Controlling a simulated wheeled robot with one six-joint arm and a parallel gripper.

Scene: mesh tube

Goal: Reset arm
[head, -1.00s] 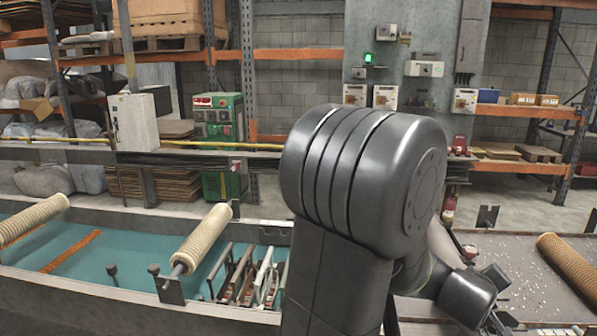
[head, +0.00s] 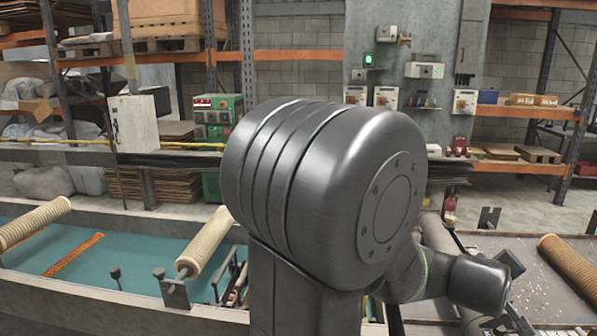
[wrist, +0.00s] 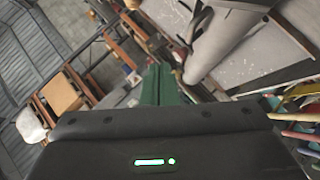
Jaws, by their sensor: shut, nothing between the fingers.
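My gripper (wrist: 158,82) shows in the wrist view as two narrow green fingers held together beyond its dark body, with nothing between them. In the head view my arm's large grey joint fills the middle, and the forearm bends down to the right. The gripper itself is hard to make out there. A beige mesh tube (head: 207,240) sits on a bracket at the left trough, and another mesh tube (head: 30,224) lies at the far left. A third mesh tube (head: 568,264) lies on the right table. All are apart from my gripper.
A teal-floored trough (head: 120,268) with an orange tube (head: 73,254) is at the left. A speckled table (head: 520,250) is at the right, near my forearm. Shelving, a green machine (head: 218,118) and wall boxes stand behind. In the wrist view, coloured handles (wrist: 298,115) are at the right.

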